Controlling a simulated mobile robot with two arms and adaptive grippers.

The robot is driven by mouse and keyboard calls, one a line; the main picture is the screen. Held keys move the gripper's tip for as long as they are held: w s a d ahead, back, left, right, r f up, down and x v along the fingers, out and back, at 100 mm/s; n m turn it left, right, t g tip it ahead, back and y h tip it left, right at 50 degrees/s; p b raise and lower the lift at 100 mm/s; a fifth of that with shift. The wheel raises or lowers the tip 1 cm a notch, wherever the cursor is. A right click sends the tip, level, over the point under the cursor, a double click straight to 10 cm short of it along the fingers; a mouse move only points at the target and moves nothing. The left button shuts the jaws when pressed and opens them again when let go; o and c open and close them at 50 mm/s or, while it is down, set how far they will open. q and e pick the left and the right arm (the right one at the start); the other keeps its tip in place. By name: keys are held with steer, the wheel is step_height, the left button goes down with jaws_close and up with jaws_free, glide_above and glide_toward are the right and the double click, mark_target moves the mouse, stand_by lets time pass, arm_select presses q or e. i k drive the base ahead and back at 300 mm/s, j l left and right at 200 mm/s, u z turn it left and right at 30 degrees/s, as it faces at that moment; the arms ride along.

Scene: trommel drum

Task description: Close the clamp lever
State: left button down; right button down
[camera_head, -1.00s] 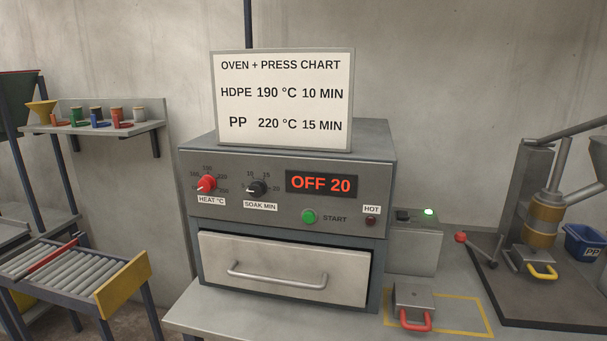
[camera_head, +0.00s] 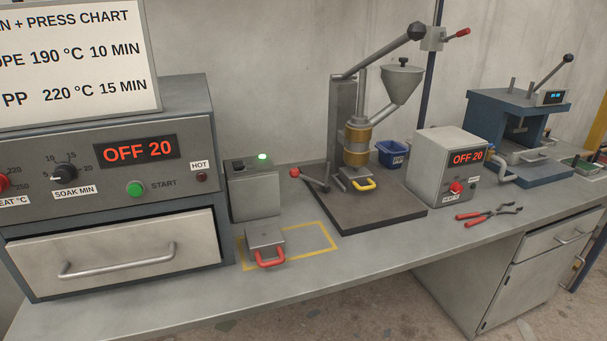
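A short grey lever with a red ball knob (camera_head: 295,172) sits on the dark base plate, left of the mould with a yellow handle (camera_head: 365,184). The mould is under the brass-coloured barrel of the hand press (camera_head: 357,145). The lever's arm slants from the knob down to a pivot beside the mould; whether it is the clamp lever is not labelled. Another small lever with a red grip (camera_head: 456,34) sticks out right from a block on the blue post. Neither of my grippers is in view.
The oven (camera_head: 110,190) with its closed drawer fills the left. A mould with a red handle (camera_head: 267,243) lies inside a yellow outline. A control box (camera_head: 447,168), red pliers (camera_head: 488,214) and a blue press (camera_head: 515,130) are to the right. The front bench strip is clear.

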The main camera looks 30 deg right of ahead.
mark_target(294, 173)
steer(key=i+j+z, duration=0.35)
steer(key=i+j, duration=0.5)
